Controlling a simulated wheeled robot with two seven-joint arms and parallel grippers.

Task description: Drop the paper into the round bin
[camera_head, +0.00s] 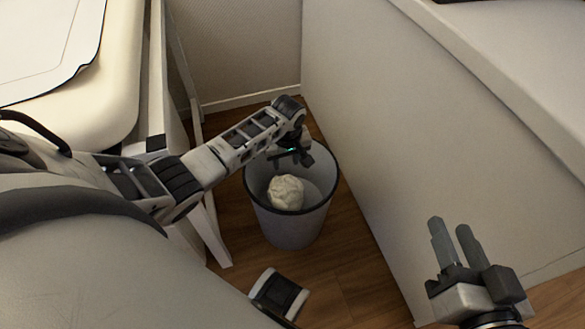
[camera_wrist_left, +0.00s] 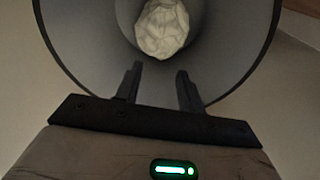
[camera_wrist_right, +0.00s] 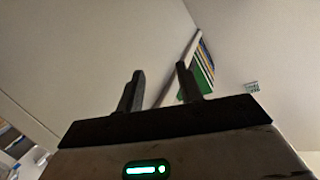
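The paper (camera_head: 286,192) is a crumpled pale ball inside the mouth of the round grey bin (camera_head: 300,228). The bin has a dark rim and stands on the floor. In the left wrist view the paper (camera_wrist_left: 163,28) lies beyond my fingertips, within the bin's wall (camera_wrist_left: 228,50). I cannot tell whether it rests on the bottom. My left gripper (camera_wrist_left: 158,82) is open and empty over the bin; in the head view it (camera_head: 292,158) is at the bin's far side. My right gripper (camera_head: 450,226) is open and empty at the lower right, away from the bin.
A white cabinet panel (camera_head: 400,150) stands close to the bin's right side. A pale table or desk (camera_head: 120,110) with a sheet on it is at the upper left, its legs left of the bin. A wall (camera_head: 245,50) is behind. Wooden floor (camera_head: 340,270) is open in front.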

